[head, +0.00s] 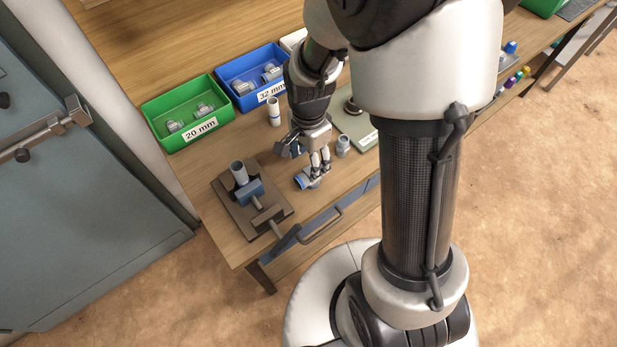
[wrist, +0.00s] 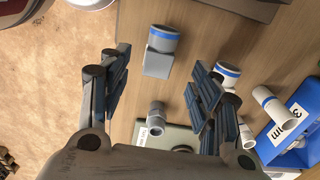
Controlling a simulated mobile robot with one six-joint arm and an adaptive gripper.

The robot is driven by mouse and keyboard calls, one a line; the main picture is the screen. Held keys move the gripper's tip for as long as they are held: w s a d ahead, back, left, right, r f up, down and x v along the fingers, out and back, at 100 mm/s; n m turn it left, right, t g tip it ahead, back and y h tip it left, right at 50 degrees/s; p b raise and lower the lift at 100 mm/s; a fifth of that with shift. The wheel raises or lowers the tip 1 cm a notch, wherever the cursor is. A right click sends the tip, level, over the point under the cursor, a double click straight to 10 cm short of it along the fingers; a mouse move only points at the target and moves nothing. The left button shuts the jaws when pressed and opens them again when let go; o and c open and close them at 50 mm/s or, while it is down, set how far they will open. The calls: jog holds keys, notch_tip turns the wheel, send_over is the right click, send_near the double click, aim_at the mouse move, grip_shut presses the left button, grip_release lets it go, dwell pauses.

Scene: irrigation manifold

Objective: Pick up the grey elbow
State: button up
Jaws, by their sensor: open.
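A grey fitting with a blue band, which looks like the grey elbow (head: 307,180), lies on the bench near its front edge. In the wrist view the elbow (wrist: 161,55) lies beyond the fingertips, roughly in line with the gap between them. My gripper (head: 306,160) is above the bench close to the elbow, pointing down. In the wrist view my gripper (wrist: 157,88) has its fingers wide apart with nothing between them. The fingers partly cover the elbow in the head view.
A small grey fitting (head: 343,145) stands right of my gripper. A white blue-banded pipe piece (head: 273,112) stands behind it. A brown board (head: 275,204) with a clamped grey pipe is at left. Green (head: 170,143) and blue (head: 231,72) bins line the back.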

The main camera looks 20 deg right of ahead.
aim_at(308, 179)
notch_tip(308, 179, down, 8)
jog(key=b, duration=0.3)
jog(key=shift+f, duration=0.15)
jog(key=shift+c, duration=0.6)
jog(key=c, duration=1.1)
